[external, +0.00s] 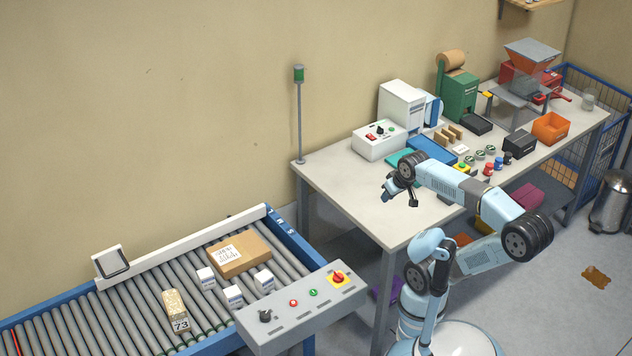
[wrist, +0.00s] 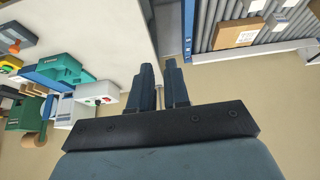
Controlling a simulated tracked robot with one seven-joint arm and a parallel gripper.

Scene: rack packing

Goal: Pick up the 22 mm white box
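Three small white boxes with printed labels sit on the roller conveyor in the external view: one at the left (external: 206,278), one in front (external: 233,297) and one at the right (external: 264,281). The labels are too small to read, so I cannot tell which is the 22 mm one. One white box (wrist: 277,21) also shows near the top of the wrist view. My gripper (external: 391,193) is above the near left part of the workbench, well away from the boxes. In the wrist view, my gripper's fingers (wrist: 160,70) stand apart with nothing visible between them.
A brown carton (external: 238,256) lies behind the white boxes. A tan block marked 73 (external: 176,311) lies to their left. A control panel (external: 301,304) edges the conveyor's near side. The workbench (external: 338,185) has a bare left end; machines and bins crowd its right part.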

